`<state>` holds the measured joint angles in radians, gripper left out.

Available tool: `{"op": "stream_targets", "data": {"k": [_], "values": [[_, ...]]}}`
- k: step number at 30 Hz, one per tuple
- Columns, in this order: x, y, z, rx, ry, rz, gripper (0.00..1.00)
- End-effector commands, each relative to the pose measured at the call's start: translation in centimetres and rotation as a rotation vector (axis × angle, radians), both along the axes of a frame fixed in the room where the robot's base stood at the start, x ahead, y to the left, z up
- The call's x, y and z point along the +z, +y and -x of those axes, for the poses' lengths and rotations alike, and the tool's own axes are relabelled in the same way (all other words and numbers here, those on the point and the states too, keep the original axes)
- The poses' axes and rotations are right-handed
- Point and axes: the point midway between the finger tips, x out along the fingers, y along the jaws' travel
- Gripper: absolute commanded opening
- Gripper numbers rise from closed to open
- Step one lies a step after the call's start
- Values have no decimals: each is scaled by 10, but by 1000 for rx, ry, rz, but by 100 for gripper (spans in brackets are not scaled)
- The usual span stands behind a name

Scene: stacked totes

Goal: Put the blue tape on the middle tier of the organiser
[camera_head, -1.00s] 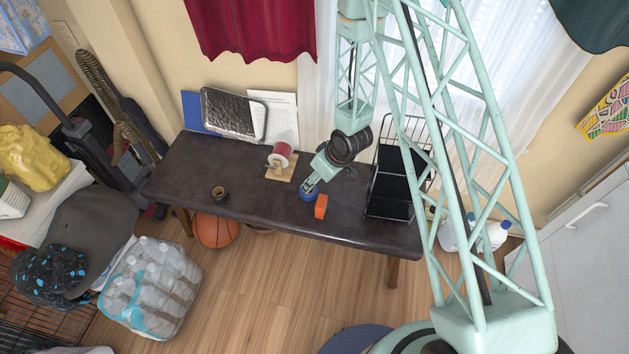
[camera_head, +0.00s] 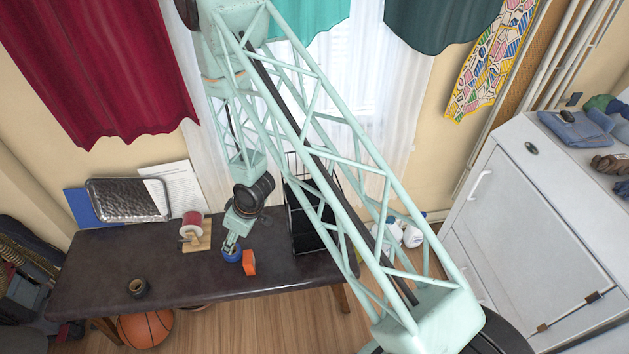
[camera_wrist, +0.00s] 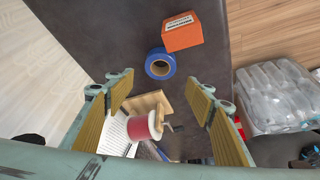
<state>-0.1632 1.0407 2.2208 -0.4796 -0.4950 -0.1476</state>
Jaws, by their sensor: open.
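The blue tape (camera_head: 232,255) lies flat on the dark table beside an orange box (camera_head: 249,263). In the wrist view the blue tape (camera_wrist: 150,65) shows as a ring with its hole facing up, apart from the fingers. My gripper (camera_head: 231,240) is just above the tape in the head view. In the wrist view my gripper (camera_wrist: 160,93) is open, with nothing between its yellow-brown pads. The organiser (camera_head: 301,240) is a black wire rack with tiers, standing on the table to the right of the gripper. My arm hides part of it.
A red spool on a wooden stand (camera_head: 196,241) is left of the gripper. A black tape roll (camera_head: 138,288) lies at the table's front left. A metal tray (camera_head: 122,201) leans at the back. The table (camera_head: 90,265) is clear at its front middle.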

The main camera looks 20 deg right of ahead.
Motion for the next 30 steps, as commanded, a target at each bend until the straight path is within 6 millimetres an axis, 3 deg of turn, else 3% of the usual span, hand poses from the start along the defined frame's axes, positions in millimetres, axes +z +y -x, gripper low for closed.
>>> {"op": "stream_targets", "data": {"k": [5, 11, 30], "values": [[9, -3, -3, -6, -4, 5, 50], [35, -11, -12, -26, -12, 21, 50], [165, -58, -27, -138, -31, 91, 50]]}}
